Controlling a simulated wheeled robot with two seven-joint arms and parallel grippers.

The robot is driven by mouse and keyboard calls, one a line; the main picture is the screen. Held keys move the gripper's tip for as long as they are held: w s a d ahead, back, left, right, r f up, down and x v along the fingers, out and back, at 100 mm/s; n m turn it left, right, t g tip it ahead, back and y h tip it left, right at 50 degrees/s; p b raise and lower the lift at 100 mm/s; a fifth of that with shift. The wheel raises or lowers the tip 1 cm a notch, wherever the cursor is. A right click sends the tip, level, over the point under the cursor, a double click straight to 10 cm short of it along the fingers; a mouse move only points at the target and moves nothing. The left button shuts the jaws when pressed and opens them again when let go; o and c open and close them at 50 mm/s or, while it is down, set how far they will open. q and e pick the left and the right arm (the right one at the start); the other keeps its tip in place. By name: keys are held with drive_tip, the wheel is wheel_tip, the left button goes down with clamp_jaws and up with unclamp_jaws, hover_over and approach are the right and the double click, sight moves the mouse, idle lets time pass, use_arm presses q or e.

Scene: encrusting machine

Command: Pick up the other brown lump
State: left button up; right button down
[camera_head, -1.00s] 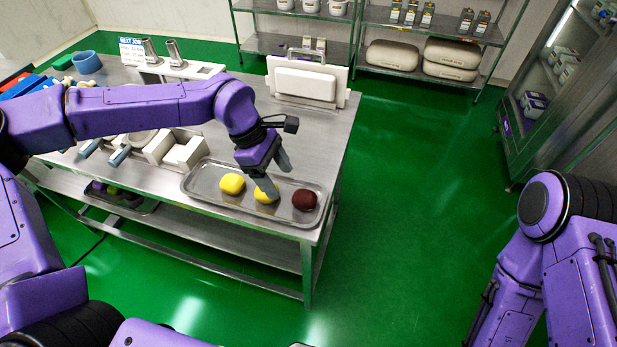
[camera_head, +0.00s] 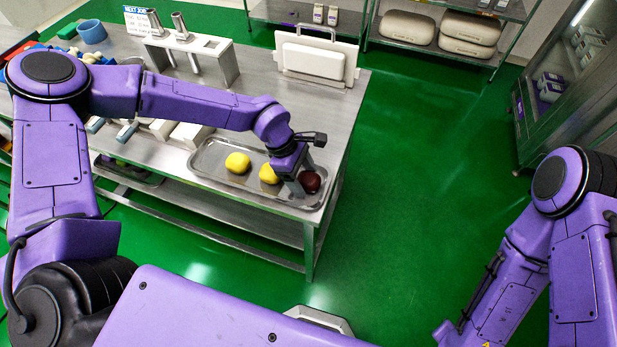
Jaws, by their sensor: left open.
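A dark brown lump (camera_head: 311,182) lies at the right end of a shallow metal tray (camera_head: 215,178) on the steel table. Two yellow lumps, one on the left (camera_head: 237,163) and one in the middle (camera_head: 268,174), lie in the same tray. My left gripper (camera_head: 305,179) is open and low over the tray's right end, with its fingers at the brown lump. One finger partly covers the lump's left side. I cannot tell whether the fingers touch it. My right arm shows at the right, but its gripper is out of view.
White blocks (camera_head: 190,135) sit left of the tray. A white board (camera_head: 317,62) and a metal stand with two upright tubes (camera_head: 196,50) are behind it. A blue bowl (camera_head: 91,32) is at the far left. Green floor is clear right of the table.

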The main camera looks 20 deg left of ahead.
use_arm(q)
drive_tip(key=c, duration=0.8)
drive_tip(key=shift+c, duration=0.2)
